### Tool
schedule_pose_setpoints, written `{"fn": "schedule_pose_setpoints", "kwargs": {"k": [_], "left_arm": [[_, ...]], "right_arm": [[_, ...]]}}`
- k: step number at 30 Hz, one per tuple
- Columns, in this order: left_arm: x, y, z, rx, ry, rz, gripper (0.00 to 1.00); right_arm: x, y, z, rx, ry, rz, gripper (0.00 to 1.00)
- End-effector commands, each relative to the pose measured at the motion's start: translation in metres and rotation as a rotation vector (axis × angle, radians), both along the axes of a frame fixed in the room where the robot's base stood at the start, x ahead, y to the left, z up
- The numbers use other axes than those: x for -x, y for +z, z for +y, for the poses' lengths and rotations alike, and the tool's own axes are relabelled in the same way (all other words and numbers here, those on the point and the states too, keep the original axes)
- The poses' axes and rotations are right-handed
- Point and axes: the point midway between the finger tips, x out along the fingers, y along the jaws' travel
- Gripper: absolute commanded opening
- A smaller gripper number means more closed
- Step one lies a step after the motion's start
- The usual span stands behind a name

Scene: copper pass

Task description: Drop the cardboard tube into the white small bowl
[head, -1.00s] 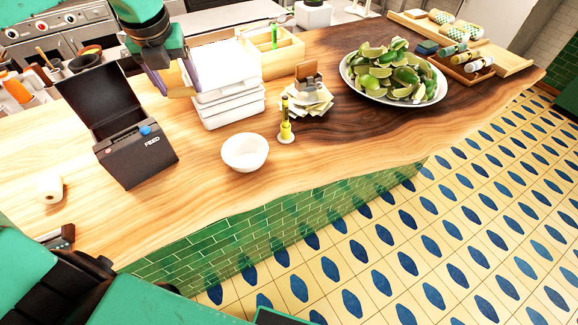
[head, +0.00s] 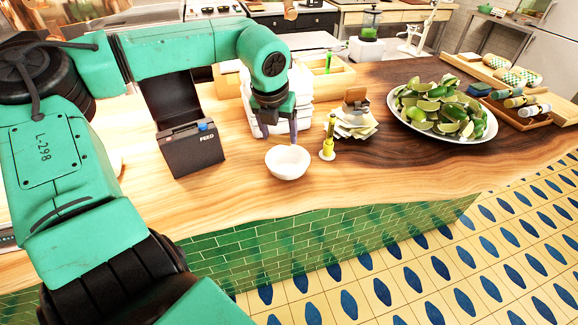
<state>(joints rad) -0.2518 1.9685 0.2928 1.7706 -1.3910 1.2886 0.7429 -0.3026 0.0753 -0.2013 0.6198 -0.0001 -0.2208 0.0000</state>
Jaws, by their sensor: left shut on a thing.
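The white small bowl (head: 288,162) stands upright on the wooden counter, near its front edge. My left gripper (head: 275,133) points down just behind and above the bowl, its purple-grey fingers in front of the stacked white containers. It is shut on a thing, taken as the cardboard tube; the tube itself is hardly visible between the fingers. I see no other tube clearly. My right gripper is not in view.
A black printer box marked FEED (head: 192,150) stands left of the bowl. A yellow bottle-like item (head: 328,138) stands close right of it. A napkin stack (head: 355,122) and a lime platter (head: 440,135) are further right. White containers (head: 300,85) stand behind the gripper.

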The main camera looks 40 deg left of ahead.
Motion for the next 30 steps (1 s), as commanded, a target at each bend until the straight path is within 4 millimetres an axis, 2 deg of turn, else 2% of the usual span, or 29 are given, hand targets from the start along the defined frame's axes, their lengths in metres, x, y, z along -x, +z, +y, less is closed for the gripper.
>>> {"fn": "schedule_pose_setpoints", "kwargs": {"k": [2,3,4,5,12,16,20,24,30], "left_arm": [[0.0,0.001,0.0,0.0,0.0,0.0,0.2],[0.0,0.001,0.0,0.0,0.0,0.0,0.82],[0.0,0.001,0.0,0.0,0.0,0.0,0.93],[0.0,0.001,0.0,0.0,0.0,0.0,1.0],[0.0,0.002,0.0,-0.001,0.0,-0.001,1.0],[0.002,0.013,-0.001,-0.002,0.001,-0.005,1.0],[0.011,0.042,-0.005,-0.004,0.0,-0.007,1.0],[0.023,0.083,-0.01,-0.005,0.002,-0.007,1.0],[0.036,0.129,-0.015,-0.002,0.003,-0.001,1.0]], "right_arm": [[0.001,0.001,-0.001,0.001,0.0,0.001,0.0],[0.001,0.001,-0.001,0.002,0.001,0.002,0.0],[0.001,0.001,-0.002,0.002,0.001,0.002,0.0],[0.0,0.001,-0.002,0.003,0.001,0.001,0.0],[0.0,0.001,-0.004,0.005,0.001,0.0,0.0],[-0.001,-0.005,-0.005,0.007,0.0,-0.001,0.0],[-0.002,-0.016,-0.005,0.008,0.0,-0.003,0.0],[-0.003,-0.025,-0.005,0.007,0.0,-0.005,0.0],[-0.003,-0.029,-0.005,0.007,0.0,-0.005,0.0]]}}
